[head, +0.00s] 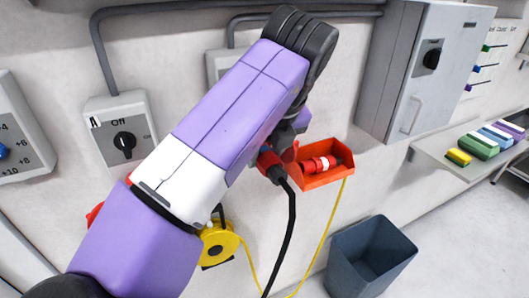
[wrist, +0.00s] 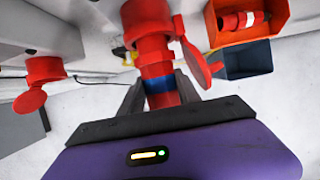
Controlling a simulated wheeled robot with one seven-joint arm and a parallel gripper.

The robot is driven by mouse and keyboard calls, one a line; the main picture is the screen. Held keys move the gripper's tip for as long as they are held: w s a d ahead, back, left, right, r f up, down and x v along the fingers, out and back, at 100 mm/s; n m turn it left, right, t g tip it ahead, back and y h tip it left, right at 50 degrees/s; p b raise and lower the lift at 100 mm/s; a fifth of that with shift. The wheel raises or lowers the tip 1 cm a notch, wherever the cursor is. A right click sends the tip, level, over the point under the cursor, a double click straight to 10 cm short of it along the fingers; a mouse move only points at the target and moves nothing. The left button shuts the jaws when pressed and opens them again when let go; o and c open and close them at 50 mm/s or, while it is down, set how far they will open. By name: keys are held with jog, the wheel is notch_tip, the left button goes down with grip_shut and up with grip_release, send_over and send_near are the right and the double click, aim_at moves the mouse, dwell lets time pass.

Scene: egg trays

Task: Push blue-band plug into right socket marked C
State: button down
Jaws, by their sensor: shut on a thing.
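My gripper (wrist: 161,88) is shut on a red plug with a blue band (wrist: 158,84), one finger on each side. The plug's front end meets the mouth of a red socket (wrist: 147,18), roughly in line with it; I cannot tell how deep it sits. The socket's red flap (wrist: 197,62) hangs open to the right. Another red socket (wrist: 44,70) with an open flap is at the left of the wrist view. In the head view my arm hides most of the gripper and socket; a red plug body (head: 268,160) shows with a black cable. No letter C is readable.
An orange bin (head: 328,177) holding a red plug with a white band (head: 318,165) hangs just right of my gripper. A yellow cable reel (head: 219,242) is below my arm.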

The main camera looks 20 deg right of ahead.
jog(key=shift+w+r, duration=0.1)
jog(key=shift+w, duration=0.85)
dwell(0.5)
jog(key=c, duration=1.7)
grip_release()
jog(key=o, duration=0.9)
jog(key=shift+o, duration=0.2)
jog(key=v, duration=0.7)
jog(key=shift+s+r+b, duration=0.2)
jog(key=shift+r+b, duration=0.1)
jog(key=shift+b, duration=0.1)
